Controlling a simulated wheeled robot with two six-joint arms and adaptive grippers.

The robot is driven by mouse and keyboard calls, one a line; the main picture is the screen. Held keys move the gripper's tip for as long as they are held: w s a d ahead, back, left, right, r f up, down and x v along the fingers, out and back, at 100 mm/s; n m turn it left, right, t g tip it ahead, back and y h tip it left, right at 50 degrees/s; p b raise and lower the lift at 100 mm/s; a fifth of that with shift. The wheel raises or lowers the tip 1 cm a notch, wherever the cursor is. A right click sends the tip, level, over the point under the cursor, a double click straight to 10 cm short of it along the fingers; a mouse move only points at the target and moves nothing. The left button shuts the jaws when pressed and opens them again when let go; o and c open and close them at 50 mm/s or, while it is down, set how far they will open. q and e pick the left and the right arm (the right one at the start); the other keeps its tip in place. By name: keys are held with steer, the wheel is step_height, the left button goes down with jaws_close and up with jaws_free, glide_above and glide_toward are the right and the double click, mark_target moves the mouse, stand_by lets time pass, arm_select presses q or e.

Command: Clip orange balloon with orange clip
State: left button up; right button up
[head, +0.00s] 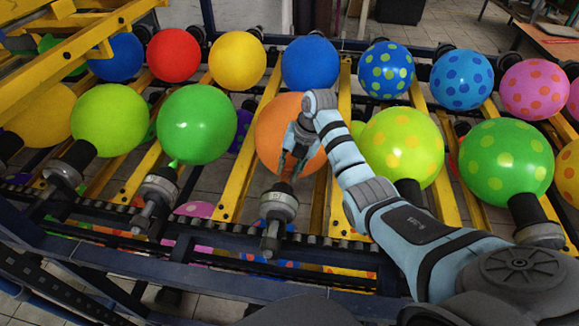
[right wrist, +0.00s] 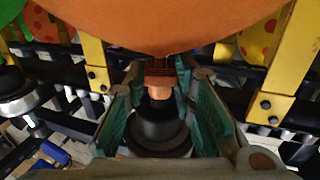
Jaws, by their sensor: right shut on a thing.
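The orange balloon (head: 275,124) sits in the middle of the rack, neck toward me, above a dark nozzle holder (head: 279,205). My right gripper (head: 288,172) is in front of the balloon's lower part. The balloon also fills the top of the right wrist view (right wrist: 160,22). There, a brownish-orange clip (right wrist: 159,66) lies between the fingertips of my right gripper (right wrist: 157,78), at the balloon's neck. The gripper is shut on this clip. An orange neck piece (right wrist: 159,92) shows just below it, above the dark holder (right wrist: 160,125). My left gripper is not in view.
A green balloon (head: 197,125) is to the left and a yellow-green spotted balloon (head: 400,147) to the right, close by. A blue balloon (head: 310,63) is behind. Yellow bars (head: 247,150) run between the rows. A dark rail (head: 330,258) crosses in front.

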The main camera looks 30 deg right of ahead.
steer(key=shift+a+f, duration=0.1)
steer(key=shift+f, duration=0.25)
stand_by(0.6)
steer(key=o, duration=1)
steer(key=shift+c, duration=0.2)
steer(key=shift+r, duration=0.1)
steer(key=p+v, duration=0.8)
steer(key=shift+r, duration=0.4)
